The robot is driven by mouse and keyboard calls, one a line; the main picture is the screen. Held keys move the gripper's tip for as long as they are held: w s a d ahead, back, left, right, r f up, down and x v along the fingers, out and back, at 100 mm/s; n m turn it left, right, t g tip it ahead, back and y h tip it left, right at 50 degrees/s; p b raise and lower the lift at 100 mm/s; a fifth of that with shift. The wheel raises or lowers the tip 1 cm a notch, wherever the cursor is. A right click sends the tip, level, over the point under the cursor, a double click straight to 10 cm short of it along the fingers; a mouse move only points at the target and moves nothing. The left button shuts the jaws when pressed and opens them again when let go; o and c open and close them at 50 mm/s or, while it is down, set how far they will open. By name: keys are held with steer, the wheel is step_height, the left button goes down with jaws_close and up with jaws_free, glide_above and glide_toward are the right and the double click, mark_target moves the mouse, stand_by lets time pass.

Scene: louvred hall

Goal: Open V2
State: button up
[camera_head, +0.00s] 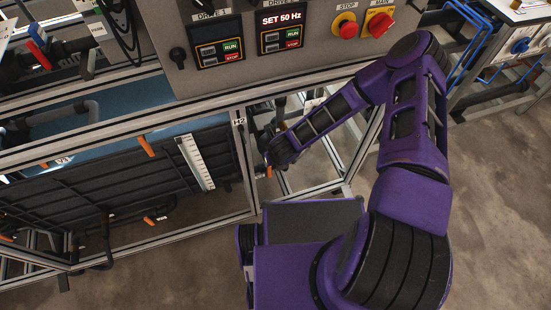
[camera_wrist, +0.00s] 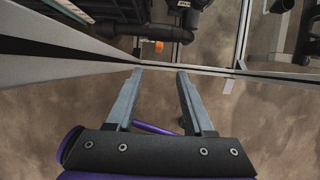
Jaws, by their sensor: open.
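No label reading V2 can be read in either view, so I cannot tell which valve it is. In the wrist view my gripper (camera_wrist: 161,72) is open, with nothing between its two grey fingers. A small orange part (camera_wrist: 158,46) lies beyond the fingertips, apart from them, beside black piping (camera_wrist: 150,27). In the head view my arm reaches in at the frame below the control panel, and its end is mostly hidden there. Orange handles show on the bench at left: one on the upper rail (camera_head: 146,146) and one lower down (camera_head: 149,221).
The control panel (camera_head: 245,45) with buttons and a display overhangs the aluminium frame (camera_head: 100,139). In the wrist view a frame bar (camera_wrist: 250,73) crosses beyond the fingers. Concrete floor (camera_head: 500,200) is clear at right.

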mark_target(269, 168)
steer(key=b+x, duration=0.3)
steer(key=x, duration=1.4)
steer(key=shift+w+a+f, duration=0.1)
steer(key=shift+w+a, duration=0.05)
steer(key=shift+a, duration=0.05)
steer(key=shift+c, duration=0.3)
jaws_close()
stand_by(0.4)
